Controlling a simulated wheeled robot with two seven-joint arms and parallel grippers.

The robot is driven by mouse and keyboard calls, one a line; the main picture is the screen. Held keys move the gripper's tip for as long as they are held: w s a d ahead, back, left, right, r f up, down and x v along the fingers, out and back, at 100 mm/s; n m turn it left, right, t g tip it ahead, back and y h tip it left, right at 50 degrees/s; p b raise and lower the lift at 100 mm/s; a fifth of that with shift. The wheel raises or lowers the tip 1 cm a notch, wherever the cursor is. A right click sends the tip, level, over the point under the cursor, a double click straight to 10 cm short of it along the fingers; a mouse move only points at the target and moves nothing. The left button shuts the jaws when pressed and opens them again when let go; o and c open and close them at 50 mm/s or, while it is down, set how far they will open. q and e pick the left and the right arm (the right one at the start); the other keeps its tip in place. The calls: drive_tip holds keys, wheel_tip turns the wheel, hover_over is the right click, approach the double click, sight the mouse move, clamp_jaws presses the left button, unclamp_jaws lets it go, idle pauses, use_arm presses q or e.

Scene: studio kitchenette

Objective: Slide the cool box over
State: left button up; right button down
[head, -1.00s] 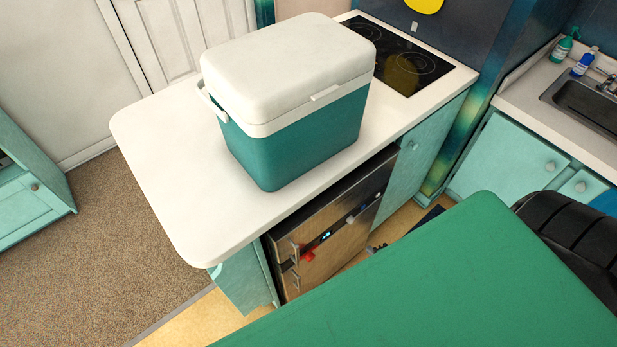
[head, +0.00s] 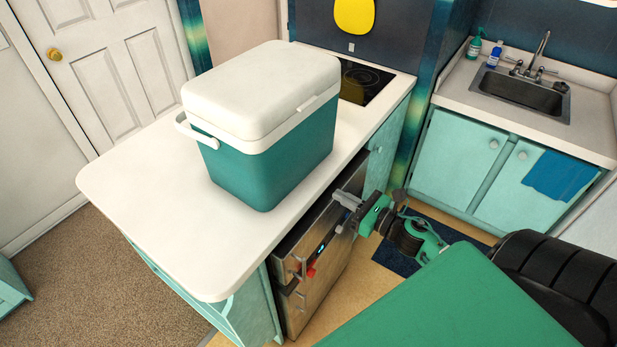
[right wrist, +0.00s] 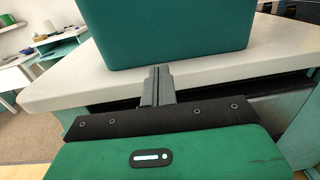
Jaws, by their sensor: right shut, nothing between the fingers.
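The cool box (head: 275,165) is teal with a white lid and a white side handle. It stands upright on the white counter (head: 150,210), between the rounded end and the cooktop. My right gripper (head: 342,198) is in front of the counter's front edge, to the right of the box and apart from it. In the right wrist view its narrow grey fingers (right wrist: 158,72) are shut and empty, pointing towards the lower part of the cool box (right wrist: 180,38). No contact with the box shows. My left gripper is not in view.
A black cooktop (head: 365,82) lies behind the box. A steel-fronted appliance (head: 312,265) sits under the counter beside my right gripper. The counter's rounded left end is clear. A sink (head: 520,92) and two bottles are at the back right.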

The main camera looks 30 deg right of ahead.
drive_tip(key=p, duration=0.4)
approach(299, 173)
drive_tip(key=x, duration=0.5)
drive_tip(key=shift+w+a+r, duration=0.1)
drive_tip(key=shift+w+r, duration=0.05)
drive_tip(key=shift+r, duration=0.05)
drive_tip(key=shift+w+a+f, duration=0.15)
drive_tip(key=shift+w+a, duration=0.1)
drive_tip(key=shift+w, duration=0.4)
drive_tip(key=shift+w+a, duration=0.2)
drive_tip(key=shift+w, duration=0.25)
drive_tip(key=b+x, duration=0.5)
drive_tip(key=x, duration=0.9)
drive_tip(key=shift+w+f, duration=0.1)
drive_tip(key=shift+w, duration=0.15)
drive_tip(key=shift+w+a, duration=0.25)
drive_tip(key=shift+w, duration=0.35)
drive_tip(key=shift+d+b, duration=0.1)
drive_tip(key=shift+b, duration=0.2)
